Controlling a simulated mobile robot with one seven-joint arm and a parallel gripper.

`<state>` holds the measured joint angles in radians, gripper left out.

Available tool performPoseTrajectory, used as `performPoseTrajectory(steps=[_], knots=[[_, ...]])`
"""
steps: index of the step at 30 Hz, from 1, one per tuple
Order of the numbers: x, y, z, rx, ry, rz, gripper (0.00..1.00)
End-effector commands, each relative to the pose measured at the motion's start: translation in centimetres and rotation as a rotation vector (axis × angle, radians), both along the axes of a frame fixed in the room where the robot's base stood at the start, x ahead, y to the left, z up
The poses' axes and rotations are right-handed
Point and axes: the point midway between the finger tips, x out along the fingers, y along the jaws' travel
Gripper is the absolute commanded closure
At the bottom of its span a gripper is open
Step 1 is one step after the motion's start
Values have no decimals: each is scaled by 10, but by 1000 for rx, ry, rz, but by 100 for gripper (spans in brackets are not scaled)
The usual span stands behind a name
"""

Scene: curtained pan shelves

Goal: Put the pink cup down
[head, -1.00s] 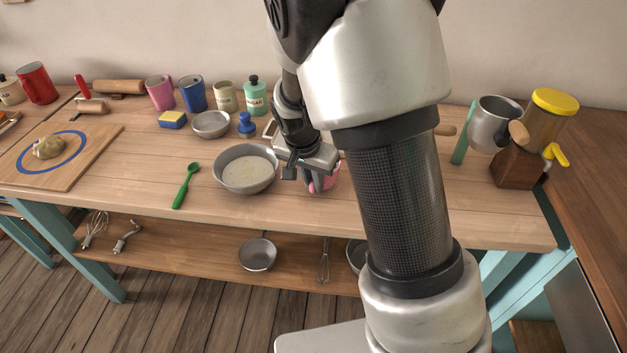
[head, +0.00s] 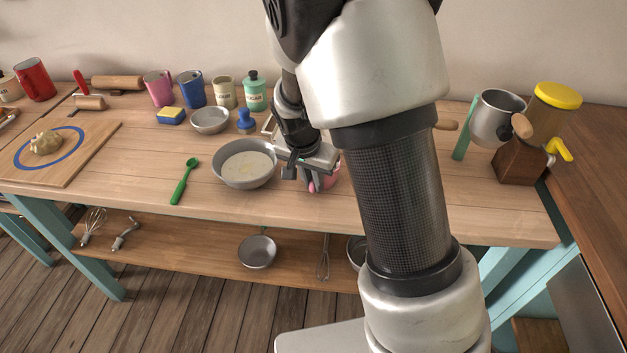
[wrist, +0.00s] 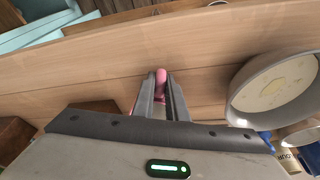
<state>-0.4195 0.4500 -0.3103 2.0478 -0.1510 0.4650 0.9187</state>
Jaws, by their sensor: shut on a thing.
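The pink cup (head: 329,179) is at the front of the wooden table, just right of the large grey bowl, and mostly hidden behind my gripper (head: 302,178). In the wrist view a pink part of the cup (wrist: 161,78) shows between the two fingers of my gripper (wrist: 160,84), which are shut on it. The cup is low over the table top; I cannot tell whether its base touches the wood.
The large grey bowl (head: 245,176) with pale contents stands close on the left. A green spoon (head: 184,182) lies farther left. A small bowl (head: 210,121), blue stamp (head: 246,124) and sponge (head: 170,116) are behind. A grinder (head: 520,165) stands right.

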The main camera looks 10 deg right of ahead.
Motion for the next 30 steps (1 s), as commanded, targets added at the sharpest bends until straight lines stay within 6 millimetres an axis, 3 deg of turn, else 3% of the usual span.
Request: performPoseTrajectory(steps=[10, 11, 15, 26, 30], knots=[[0, 0, -6, 0, -1, 0, 100], [0, 0, -5, 0, -1, 0, 86], [0, 0, -5, 0, 0, 0, 66], [0, 0, -5, 0, 0, 0, 66], [0, 0, -5, 0, 0, 0, 81]])
